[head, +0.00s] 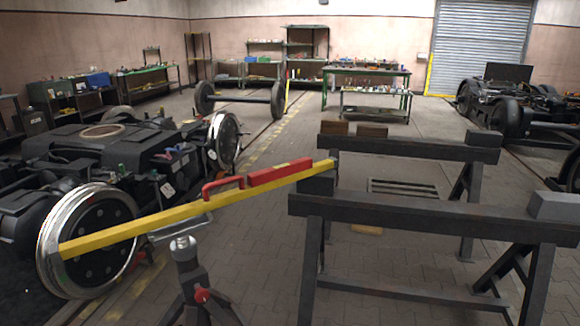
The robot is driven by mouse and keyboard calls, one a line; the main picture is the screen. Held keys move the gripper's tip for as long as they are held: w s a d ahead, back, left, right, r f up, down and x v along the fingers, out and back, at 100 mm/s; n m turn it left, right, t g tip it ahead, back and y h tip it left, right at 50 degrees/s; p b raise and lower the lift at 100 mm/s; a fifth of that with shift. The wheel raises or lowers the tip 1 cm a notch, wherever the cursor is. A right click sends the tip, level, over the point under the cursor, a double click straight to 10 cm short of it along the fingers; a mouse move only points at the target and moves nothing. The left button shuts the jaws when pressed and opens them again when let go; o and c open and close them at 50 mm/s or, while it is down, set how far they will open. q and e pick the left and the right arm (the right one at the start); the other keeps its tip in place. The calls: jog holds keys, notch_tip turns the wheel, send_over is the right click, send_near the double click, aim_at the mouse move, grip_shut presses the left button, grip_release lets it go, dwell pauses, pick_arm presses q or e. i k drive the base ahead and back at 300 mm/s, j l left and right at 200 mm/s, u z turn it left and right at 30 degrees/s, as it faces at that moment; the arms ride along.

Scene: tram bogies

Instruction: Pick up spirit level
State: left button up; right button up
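A long yellow bar (150,219) with a red handle and a red block on top looks like the spirit level. It slants across the left half of the head view, from in front of the near wheel (88,242) up to the dark trestle's left end. Its right end appears to be at a dark block (318,182) on the trestle. I cannot tell what bears its left end. Neither of my grippers is in view.
Two dark trestles (430,216) stand at the right, with blocks on them. A stand with a red knob (188,280) is below the bar. A bogie (75,150) fills the left side. Another bogie (510,105) stands back right. Paved floor is open in the middle.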

aim_at(259, 178)
jog(key=i+l, duration=0.85)
jog(key=l+u, duration=0.05)
jog(key=l, duration=0.05)
